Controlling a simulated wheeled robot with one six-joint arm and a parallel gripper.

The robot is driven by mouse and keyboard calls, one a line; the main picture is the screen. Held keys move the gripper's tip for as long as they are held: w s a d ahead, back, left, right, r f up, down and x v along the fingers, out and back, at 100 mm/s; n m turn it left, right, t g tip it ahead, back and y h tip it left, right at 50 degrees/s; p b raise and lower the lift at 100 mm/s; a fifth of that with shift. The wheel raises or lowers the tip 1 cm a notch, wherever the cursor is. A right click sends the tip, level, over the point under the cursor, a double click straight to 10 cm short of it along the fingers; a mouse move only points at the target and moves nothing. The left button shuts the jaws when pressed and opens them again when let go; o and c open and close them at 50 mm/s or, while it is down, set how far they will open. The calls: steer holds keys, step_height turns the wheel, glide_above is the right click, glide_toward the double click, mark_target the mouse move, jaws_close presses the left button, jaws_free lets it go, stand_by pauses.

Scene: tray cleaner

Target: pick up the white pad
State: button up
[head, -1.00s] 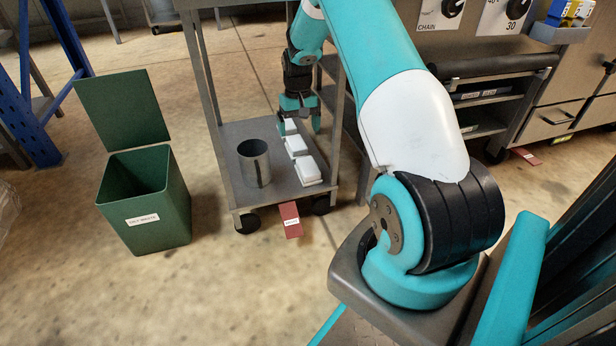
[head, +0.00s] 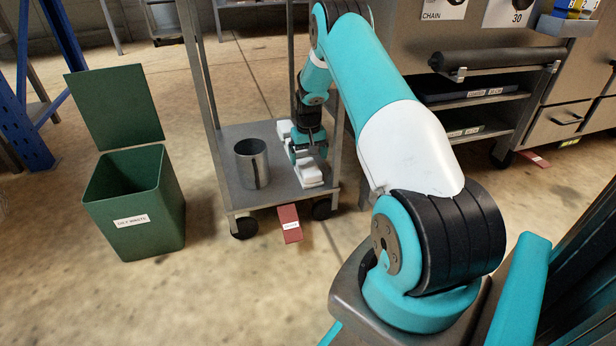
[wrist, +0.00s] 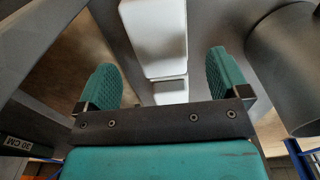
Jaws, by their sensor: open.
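White pads lie in a row on the trolley's lower shelf (head: 232,200). The front pad (head: 310,174) is fully clear of my gripper, and another pad (head: 283,127) shows at the back left. My gripper (head: 308,154) points down over the middle of the row and partly hides what is there. In the wrist view my gripper (wrist: 165,82) is open, with a green finger on each side. A large white pad (wrist: 155,35) lies ahead of the fingers, and part of another white piece (wrist: 170,90) shows between them. Neither finger visibly touches a pad.
A metal cylinder (head: 252,164) stands on the shelf left of the pads; it is close to one finger in the wrist view (wrist: 290,65). Trolley posts (head: 337,150) rise beside my arm. An open green bin (head: 136,205) stands on the floor at left.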

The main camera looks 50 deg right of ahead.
mark_target(309, 166)
step_height(309, 166, down, 5)
steer(key=b, duration=0.3)
steer(key=shift+f, duration=0.2)
steer(key=shift+r, duration=0.1)
steer(key=c, duration=1)
steer(key=shift+r, duration=0.15)
step_height(309, 166, up, 10)
steer(key=p, duration=0.7)
